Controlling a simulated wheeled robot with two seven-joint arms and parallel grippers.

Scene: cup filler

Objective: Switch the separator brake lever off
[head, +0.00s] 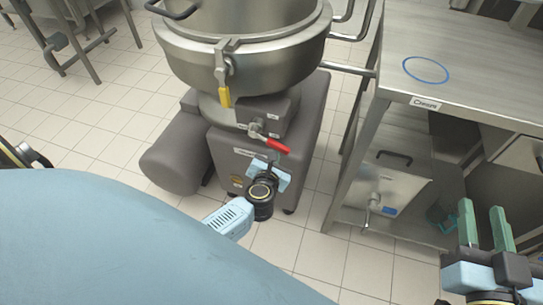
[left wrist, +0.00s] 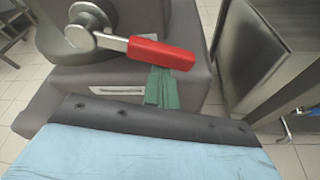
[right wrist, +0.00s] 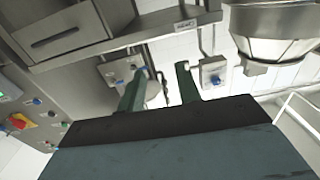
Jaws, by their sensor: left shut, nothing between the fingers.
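The separator brake lever has a red grip (head: 277,146) on a metal arm at the front of the grey separator base (head: 270,130). In the left wrist view, the red grip (left wrist: 160,53) points right and slightly down from its round metal pivot. My left gripper (head: 273,166) is just below the lever in the head view, its fingers mostly hidden. In the left wrist view, its green fingers (left wrist: 163,86) are together and empty, just under the grip; I cannot tell if they touch it. My right gripper (head: 484,225) is open and empty, far right of the lever.
Tiled floor (head: 110,120) is open at left.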

